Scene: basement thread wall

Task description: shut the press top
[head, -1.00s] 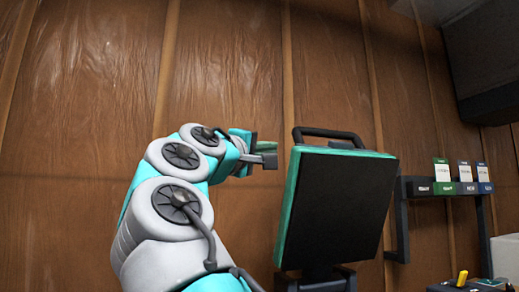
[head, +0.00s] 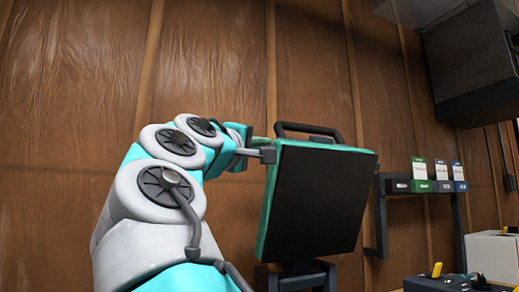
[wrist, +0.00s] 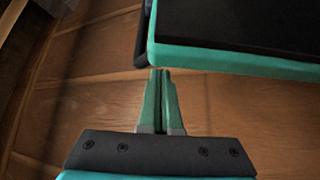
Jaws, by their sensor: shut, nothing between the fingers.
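The press top (head: 316,205) stands raised in the head view, a dark flat panel with a green edge and a black bar handle (head: 308,128) along its upper end. It also shows in the wrist view (wrist: 240,45), across the upper right. My gripper (head: 268,154) is at the upper left corner of the press top. In the wrist view my gripper (wrist: 160,72) has its two green fingers together with nothing between them, their tips close to the panel's green corner. I cannot tell whether they touch it. The press base is mostly out of view.
A rack (head: 425,185) with several small labelled boxes is on the right. A white box (head: 492,256) and a yellow-handled item (head: 436,270) are at the lower right. A dark cabinet (head: 470,65) hangs at the upper right. Brown panelled wall is behind.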

